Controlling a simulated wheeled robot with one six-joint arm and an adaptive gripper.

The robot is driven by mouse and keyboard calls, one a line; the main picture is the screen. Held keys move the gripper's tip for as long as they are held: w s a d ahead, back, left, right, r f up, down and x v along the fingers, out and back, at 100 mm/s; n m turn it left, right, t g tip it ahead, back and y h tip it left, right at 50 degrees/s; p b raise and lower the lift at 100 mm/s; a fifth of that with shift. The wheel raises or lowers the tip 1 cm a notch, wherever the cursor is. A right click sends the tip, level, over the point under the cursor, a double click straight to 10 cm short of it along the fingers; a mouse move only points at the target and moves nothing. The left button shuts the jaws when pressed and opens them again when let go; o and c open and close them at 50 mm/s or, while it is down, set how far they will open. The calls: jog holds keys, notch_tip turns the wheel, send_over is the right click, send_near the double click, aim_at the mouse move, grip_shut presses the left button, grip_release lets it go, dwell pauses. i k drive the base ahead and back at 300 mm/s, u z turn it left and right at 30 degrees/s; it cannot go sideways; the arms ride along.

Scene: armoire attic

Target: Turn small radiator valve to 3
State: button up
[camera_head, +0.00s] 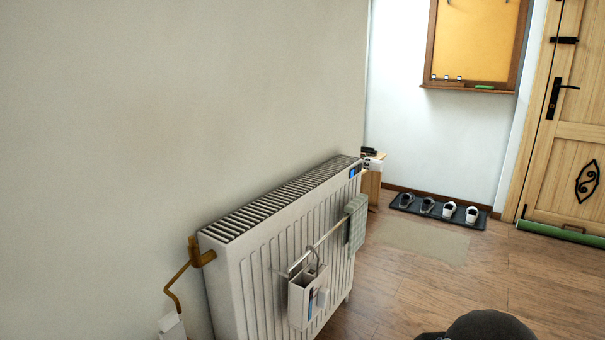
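A white panel radiator (270,235) stands along the left wall, with a grey slatted top. At its far upper end a small white fitting (374,164) sticks out to the right beside a small blue patch (354,173); it may be the valve head, but no numbers can be read. At the near end a brass fitting (202,252) joins a bent brass pipe (170,293), which runs down to a white piece (172,327) cut off by the bottom edge. My gripper is not in view; a dark rounded shape at the bottom right appears to be part of my arm.
A rail (318,243) on the radiator's front carries a white caddy (307,298) and a grey-green cloth (356,222). A shoe mat (437,211), a pale rug (420,242) and a wooden door (565,130) with a green roll (560,234) lie beyond. The wooden floor right of the radiator is open.

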aim_at(368, 164)
jog(key=k, duration=0.55)
jog(key=z, duration=0.6)
jog(key=i, duration=1.65)
jog(key=u, duration=0.65)
